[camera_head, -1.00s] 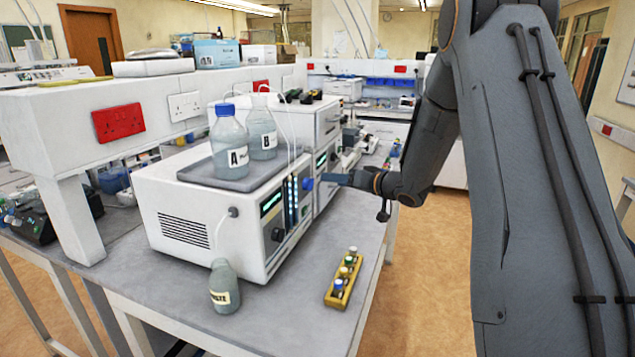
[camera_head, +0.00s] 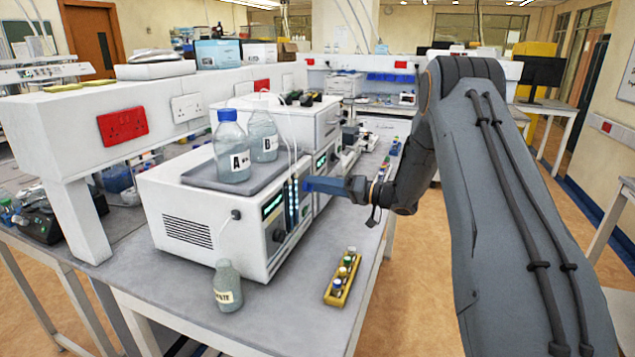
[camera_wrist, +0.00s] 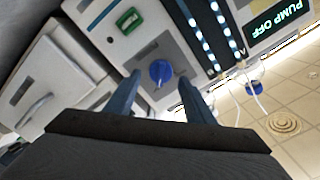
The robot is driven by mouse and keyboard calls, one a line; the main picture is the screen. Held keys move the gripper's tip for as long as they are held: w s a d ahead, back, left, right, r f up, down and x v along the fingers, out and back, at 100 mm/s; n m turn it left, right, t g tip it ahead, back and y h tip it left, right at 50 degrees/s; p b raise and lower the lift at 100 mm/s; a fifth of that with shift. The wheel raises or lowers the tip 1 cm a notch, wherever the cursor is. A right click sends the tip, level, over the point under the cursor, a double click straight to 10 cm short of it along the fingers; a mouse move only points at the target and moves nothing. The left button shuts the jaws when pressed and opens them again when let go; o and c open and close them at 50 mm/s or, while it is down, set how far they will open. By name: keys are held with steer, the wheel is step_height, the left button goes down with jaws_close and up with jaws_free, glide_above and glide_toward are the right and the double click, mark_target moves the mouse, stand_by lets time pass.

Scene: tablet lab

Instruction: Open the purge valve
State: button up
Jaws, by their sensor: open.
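The purge valve appears to be the round blue knob (camera_wrist: 160,72) on the pump's front panel, in the middle of the wrist view. My gripper (camera_wrist: 160,80) is open, with one blue finger on each side of the knob in that view. I cannot tell whether the fingers touch it. In the head view my gripper (camera_head: 307,185) is at the front of the white pump unit (camera_head: 190,215), and its fingers hide the knob. The pump display (camera_wrist: 283,22) reads "PUMP OFF".
Bottles A (camera_head: 231,150) and B (camera_head: 262,135) stand in a grey tray on the pump unit. A small bottle (camera_head: 227,287) and a yellow vial rack (camera_head: 341,279) stand on the bench. A green rocker switch (camera_wrist: 129,20) is near the knob.

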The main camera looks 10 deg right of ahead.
steer(key=shift+w+a, duration=0.2)
steer(key=shift+a, duration=0.15)
steer(key=c, duration=1.1)
steer(key=shift+o, duration=0.2)
